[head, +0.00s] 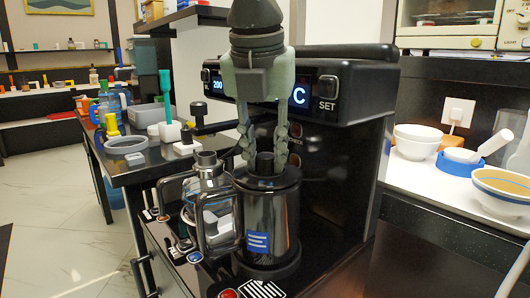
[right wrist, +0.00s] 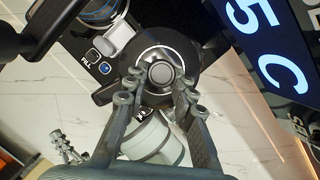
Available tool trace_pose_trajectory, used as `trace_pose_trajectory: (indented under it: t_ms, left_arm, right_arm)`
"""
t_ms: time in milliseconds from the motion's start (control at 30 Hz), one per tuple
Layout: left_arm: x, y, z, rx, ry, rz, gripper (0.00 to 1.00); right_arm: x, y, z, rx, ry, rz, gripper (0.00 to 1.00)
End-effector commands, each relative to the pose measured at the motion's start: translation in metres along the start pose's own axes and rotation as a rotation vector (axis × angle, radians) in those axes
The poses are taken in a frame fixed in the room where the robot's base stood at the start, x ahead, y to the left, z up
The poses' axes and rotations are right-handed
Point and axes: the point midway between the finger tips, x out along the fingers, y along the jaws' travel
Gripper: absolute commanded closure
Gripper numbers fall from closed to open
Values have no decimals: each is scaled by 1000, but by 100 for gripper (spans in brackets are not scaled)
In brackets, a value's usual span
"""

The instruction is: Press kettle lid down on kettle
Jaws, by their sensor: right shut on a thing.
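The kettle (head: 262,222) is a dark, glossy cylinder with a blue label, upright on the black machine's base. Its lid (head: 285,178) is at the kettle's top, with a dark knob in the middle. My right gripper (head: 264,158) points down from above, its fingers closed on either side of the lid knob. The right wrist view shows the round knob (right wrist: 161,72) between the fingertips of the gripper (right wrist: 158,88), with the pale lid ring around it. I cannot tell whether the lid is fully seated.
A clear vessel in a dark frame (head: 212,215) stands close to the kettle's left. The machine's display head (head: 345,90) is just behind my gripper. White bowls (head: 417,135) sit on the right counter. A grey dish (head: 126,144) is on the left table.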

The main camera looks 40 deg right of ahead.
Motion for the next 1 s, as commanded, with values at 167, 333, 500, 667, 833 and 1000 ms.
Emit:
trace_pose_trajectory:
  t_ms: [167,333,500,667,833,1000]
  left_arm:
    - [0,2,-4,-4,16,4,100]
    - [0,2,-4,-4,20,4,100]
    - [0,0,-2,-3,15,-3,100]
    - [0,0,1,-2,13,-2,100]
    - [0,0,5,-2,13,-1,100]
    - [0,0,4,-2,13,0,100]
  right_arm:
    - [1,0,0,0,0,0,100]
    - [1,0,0,0,0,0,100]
    - [1,0,0,0,0,0,100]
    - [3,0,-1,0,0,-1,100]
    - [6,0,-2,0,0,-1,100]
    - [5,0,-2,0,0,-1,63]
